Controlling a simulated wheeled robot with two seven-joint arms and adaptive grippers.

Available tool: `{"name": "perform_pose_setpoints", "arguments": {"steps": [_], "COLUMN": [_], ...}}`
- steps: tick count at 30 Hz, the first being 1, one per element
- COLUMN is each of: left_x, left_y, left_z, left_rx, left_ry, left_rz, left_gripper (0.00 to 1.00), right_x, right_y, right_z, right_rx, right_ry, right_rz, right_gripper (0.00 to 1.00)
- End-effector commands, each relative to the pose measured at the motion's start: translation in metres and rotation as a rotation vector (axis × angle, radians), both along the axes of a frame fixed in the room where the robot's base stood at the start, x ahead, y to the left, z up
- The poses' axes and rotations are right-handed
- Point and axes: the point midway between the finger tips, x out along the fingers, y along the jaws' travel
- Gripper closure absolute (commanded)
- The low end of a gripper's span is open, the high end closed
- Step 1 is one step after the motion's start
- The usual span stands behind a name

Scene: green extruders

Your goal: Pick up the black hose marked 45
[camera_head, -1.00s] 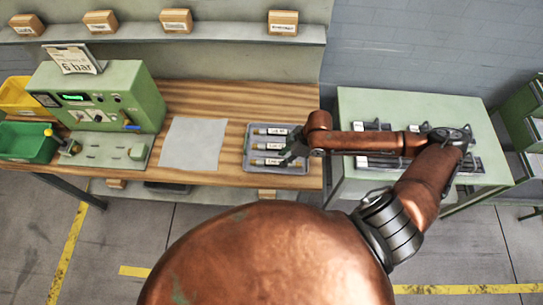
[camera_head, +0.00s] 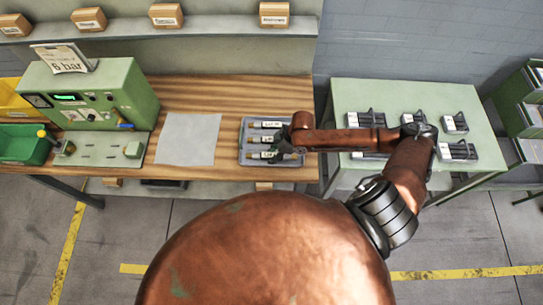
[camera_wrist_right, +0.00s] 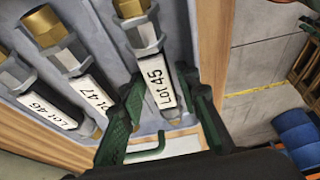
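Three black hoses with metal fittings and white labels lie in a grey tray (camera_head: 243,158) on the wooden bench. The hose marked LOT 45 (camera_wrist_right: 158,86) is the one nearest the bench's front edge; it also shows in the head view (camera_head: 261,154). My right gripper (camera_wrist_right: 160,88) is over its near end, with one green finger on each side of the hose. The fingers look apart from it, so the gripper appears open. In the head view my right gripper (camera_head: 279,149) partly covers the hoses' right ends. My left gripper is not in view.
The hoses marked LOT 47 (camera_wrist_right: 88,88) and LOT 46 (camera_wrist_right: 45,108) lie close beside it. A grey sheet (camera_head: 188,139) and a green test machine (camera_head: 95,100) stand to the left. A green table (camera_head: 380,97) with several dark parts is at the right.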

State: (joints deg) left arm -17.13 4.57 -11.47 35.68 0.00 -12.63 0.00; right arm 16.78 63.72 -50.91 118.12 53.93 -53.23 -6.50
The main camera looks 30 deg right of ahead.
Motion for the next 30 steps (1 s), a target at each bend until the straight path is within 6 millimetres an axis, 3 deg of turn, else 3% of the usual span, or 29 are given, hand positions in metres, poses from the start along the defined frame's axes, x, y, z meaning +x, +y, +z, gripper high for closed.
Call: {"name": "perform_pose_setpoints", "arguments": {"steps": [14, 30], "left_x": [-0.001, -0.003], "left_y": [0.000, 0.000], "left_z": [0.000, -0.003], "left_rx": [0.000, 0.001], "left_ry": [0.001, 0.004], "left_rz": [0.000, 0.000], "left_gripper": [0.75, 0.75], "right_x": [0.000, 0.001], "right_y": [0.000, -0.001], "right_z": [0.000, 0.011], "right_rx": [0.000, -0.001], "right_ry": [0.000, -0.001], "right_rz": [0.000, 0.001], "right_gripper": [1.00, 1.00]}}
